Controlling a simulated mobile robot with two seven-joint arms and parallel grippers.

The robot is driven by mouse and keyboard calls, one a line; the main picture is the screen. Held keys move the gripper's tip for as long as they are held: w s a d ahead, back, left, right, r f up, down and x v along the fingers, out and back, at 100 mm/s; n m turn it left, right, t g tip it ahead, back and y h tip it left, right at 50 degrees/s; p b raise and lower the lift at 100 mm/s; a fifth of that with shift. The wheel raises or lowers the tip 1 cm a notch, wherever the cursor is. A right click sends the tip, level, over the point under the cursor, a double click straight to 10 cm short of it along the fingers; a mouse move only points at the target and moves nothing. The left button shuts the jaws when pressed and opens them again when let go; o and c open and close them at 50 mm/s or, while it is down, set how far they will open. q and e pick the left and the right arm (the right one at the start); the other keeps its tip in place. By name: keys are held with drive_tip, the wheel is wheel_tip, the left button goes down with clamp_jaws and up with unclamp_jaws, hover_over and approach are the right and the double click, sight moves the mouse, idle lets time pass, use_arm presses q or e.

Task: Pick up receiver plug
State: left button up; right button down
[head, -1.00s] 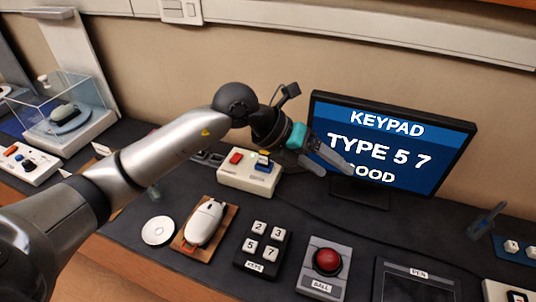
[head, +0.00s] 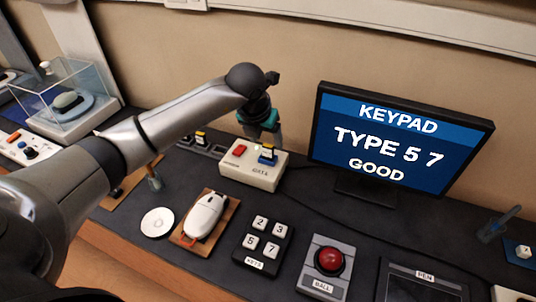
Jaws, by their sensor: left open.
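My left gripper (head: 260,136) is open and points down behind and just above the box, near the plug. Its fingers are small and dark here, and I cannot tell whether they touch anything. Another yellow-topped piece (head: 201,138) stands in a dark slotted holder (head: 213,150) left of the box, partly behind my arm. My right gripper is out of view.
A monitor (head: 398,140) reading "KEYPAD TYPE 5 7 GOOD" stands right of the box. In front are a white mouse (head: 204,216), a keypad (head: 263,243), a red ball button (head: 330,260) and a white disc (head: 157,223). A glass case (head: 66,98) stands at left.

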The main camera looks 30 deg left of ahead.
sight(267, 146)
use_arm(q)
drive_tip(key=shift+a+b+x, duration=0.1)
drive_tip(key=shift+b+x, duration=0.15)
drive_tip(key=shift+x, duration=1.3)
drive_tip(key=shift+a+b+x, duration=0.15)
drive_tip(key=shift+b+x, duration=0.05)
drive_tip(key=shift+x, duration=1.35)
drive_tip(key=shift+w+r, duration=0.1)
drive_tip(key=shift+w, duration=0.1)
clamp_jaws()
